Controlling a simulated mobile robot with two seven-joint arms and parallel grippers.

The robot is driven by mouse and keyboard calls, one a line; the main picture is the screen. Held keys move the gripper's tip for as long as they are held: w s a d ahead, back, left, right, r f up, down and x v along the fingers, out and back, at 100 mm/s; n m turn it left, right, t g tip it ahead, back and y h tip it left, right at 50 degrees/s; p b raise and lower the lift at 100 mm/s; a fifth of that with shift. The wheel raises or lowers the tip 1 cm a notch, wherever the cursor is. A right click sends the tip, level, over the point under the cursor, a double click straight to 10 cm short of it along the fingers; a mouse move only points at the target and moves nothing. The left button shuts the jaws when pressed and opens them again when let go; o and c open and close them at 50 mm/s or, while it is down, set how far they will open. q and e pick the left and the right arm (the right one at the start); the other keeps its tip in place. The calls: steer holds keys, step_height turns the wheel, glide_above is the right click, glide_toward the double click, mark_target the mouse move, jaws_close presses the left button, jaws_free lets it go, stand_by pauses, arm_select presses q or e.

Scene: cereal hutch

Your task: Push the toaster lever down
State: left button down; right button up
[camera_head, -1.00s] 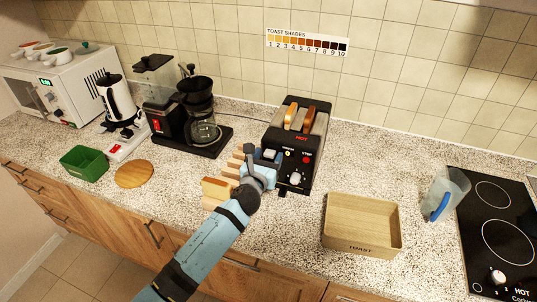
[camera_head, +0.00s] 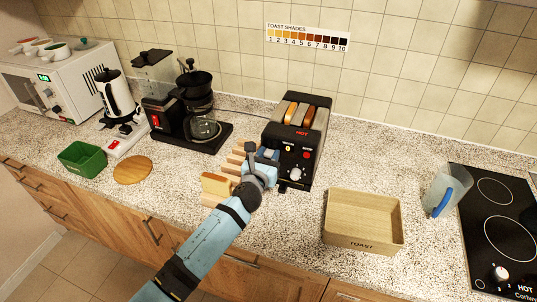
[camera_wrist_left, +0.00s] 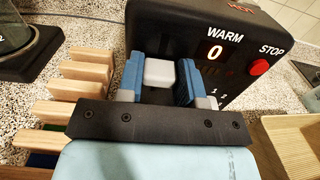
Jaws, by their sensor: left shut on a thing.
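The black toaster (camera_head: 309,153) stands on the counter with two bread slices (camera_head: 290,113) showing in its top slots. My left gripper (camera_head: 264,157) is at its front, left of the display and red stop button. In the left wrist view, the pale lever knob (camera_wrist_left: 159,72) sits between the two blue fingers (camera_wrist_left: 160,80), which are shut on it. The display (camera_wrist_left: 215,52) reads 0 under the word WARM. My right gripper is not in view.
A wooden toast tray (camera_head: 362,241) is at the right, then a jug (camera_head: 447,190) and the hob. A coffee maker (camera_head: 160,105) stands left of the toaster.

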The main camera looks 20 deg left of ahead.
arm_select(q)
step_height(320, 180, down, 5)
steer(key=b, duration=0.2)
steer(key=shift+r+b, duration=0.2)
steer(key=shift+b, duration=0.15)
steer(key=shift+s+f, duration=0.1)
steer(key=c, duration=0.8)
jaws_free()
steer(key=shift+o, duration=0.2)
steer(key=s+b, duration=0.1)
steer(key=s, duration=1.2)
steer(key=shift+s+a, duration=0.25)
steer(key=shift+s, duration=0.1)
